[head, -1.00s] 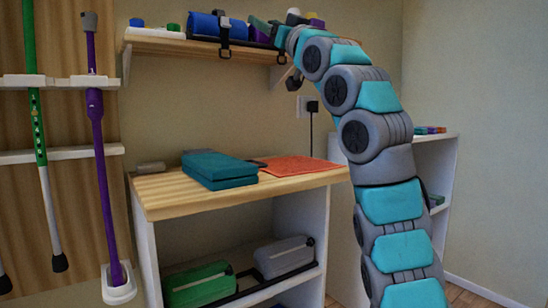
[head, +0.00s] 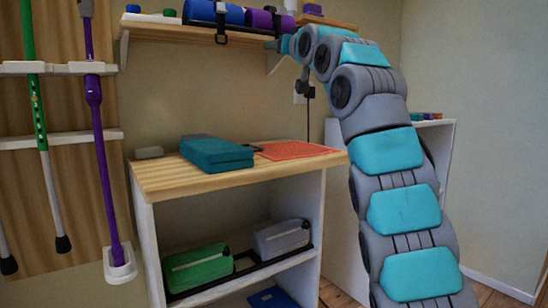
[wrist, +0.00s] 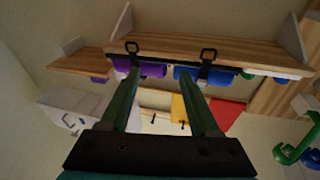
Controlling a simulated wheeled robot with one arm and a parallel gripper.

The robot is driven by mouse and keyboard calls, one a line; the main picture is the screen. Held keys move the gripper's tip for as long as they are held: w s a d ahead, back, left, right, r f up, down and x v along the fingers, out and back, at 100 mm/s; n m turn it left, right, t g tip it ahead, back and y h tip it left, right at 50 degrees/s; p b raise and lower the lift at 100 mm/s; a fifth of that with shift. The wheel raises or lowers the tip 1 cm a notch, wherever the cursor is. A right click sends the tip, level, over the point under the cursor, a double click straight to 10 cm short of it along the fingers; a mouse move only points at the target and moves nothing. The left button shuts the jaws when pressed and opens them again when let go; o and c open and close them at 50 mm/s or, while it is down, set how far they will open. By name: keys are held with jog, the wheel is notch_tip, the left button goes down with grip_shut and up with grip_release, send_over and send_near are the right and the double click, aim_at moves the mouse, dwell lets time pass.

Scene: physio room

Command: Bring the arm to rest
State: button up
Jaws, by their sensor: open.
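My arm rises on the right of the head view and bends left at the top. My gripper (head: 272,45) is small there, just under the right part of the wall shelf, and its jaws are hard to make out. In the wrist view my gripper (wrist: 158,82) shows two green fingers standing apart with nothing between them. Beyond the fingertips are the wall shelf (wrist: 215,55), a purple roll (wrist: 152,69) and a blue roll (wrist: 186,73), which appear upside down. I cannot tell how far the fingertips are from them.
The wall shelf (head: 160,32) carries the blue roll (head: 200,12) and purple roll (head: 262,20). Green (head: 198,268) and grey (head: 282,238) cases sit inside. Poles hang at left.

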jog(key=s+d+f+m+g+h, duration=0.1)
jog(key=d+f+m+g+h, duration=0.2)
jog(key=f, duration=0.6)
jog(key=s+d+f+g+h, duration=0.1)
jog(key=d+f+g+h, duration=0.1)
jog(key=d+f, duration=0.45)
jog(key=s+d+f+m+g+h, duration=0.1)
jog(key=s+d+f+g, duration=0.15)
jog(key=s+f, duration=0.75)
jog(key=s+d+f+g, duration=0.1)
jog(key=s+f+g, duration=0.4)
jog(key=f, duration=0.8)
jog(key=s+f+g, duration=0.3)
jog(key=s+f, duration=0.5)
jog(key=s, duration=0.5)
jog(key=s+f+n+g, duration=0.1)
jog(key=s+f+g, duration=0.1)
jog(key=s+f, duration=0.8)
jog(key=s+f+g, duration=0.3)
jog(key=s+f, duration=0.3)
jog(key=s, duration=0.9)
notch_tip(320, 180, up, 13)
jog(key=p, duration=1.3)
jog(key=shift+w+h, duration=0.4)
